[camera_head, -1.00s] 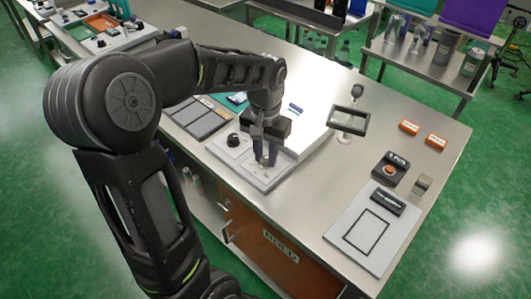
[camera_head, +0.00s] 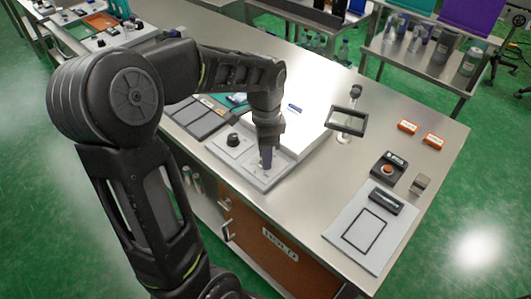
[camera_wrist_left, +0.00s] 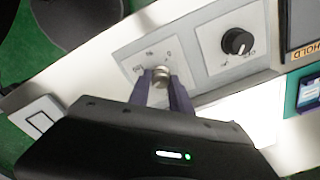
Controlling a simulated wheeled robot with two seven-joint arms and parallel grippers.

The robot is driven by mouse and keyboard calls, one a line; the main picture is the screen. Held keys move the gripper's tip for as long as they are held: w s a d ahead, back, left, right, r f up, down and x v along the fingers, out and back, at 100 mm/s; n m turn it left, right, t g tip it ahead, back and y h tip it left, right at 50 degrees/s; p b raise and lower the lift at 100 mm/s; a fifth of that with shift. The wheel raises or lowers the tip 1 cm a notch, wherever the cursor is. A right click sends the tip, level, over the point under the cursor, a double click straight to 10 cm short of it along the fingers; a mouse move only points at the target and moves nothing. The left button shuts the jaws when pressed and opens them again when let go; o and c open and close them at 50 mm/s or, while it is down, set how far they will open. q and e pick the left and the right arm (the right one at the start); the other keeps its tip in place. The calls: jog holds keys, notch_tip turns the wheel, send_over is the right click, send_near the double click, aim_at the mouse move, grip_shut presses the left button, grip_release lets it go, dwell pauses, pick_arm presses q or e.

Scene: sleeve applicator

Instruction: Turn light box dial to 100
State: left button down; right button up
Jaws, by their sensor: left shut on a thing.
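The light box (camera_head: 300,125) is a white slab on the steel bench with a grey control panel (camera_head: 218,148) at its front. A silver dial (camera_wrist_left: 161,74) with small printed marks around it is on the panel. My left gripper (camera_head: 266,160) points down over the panel. In the left wrist view its two fingers (camera_wrist_left: 162,88) are shut on the silver dial, one on each side. The dial's pointer and exact setting cannot be read. A black knob (camera_head: 233,139) stands beside it on the panel and also shows in the left wrist view (camera_wrist_left: 238,42). My right gripper is not in view.
A framed magnifier (camera_head: 347,121) stands right of the light box. Dark grey trays (camera_head: 197,118) lie to the left.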

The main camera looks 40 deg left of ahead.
pick_arm(q)
jog(key=m, duration=0.5)
jog(key=shift+m+p, duration=0.3)
jog(key=shift+p, duration=0.1)
jog(key=m+p, duration=0.1)
jog(key=m, duration=0.5)
jog(key=c, duration=1.2)
grip_release()
jog(key=shift+o, duration=0.2)
jog(key=shift+r, duration=0.1)
notch_tip(320, 180, up, 8)
jog(key=shift+f, duration=0.15)
jog(key=shift+s+f, duration=0.1)
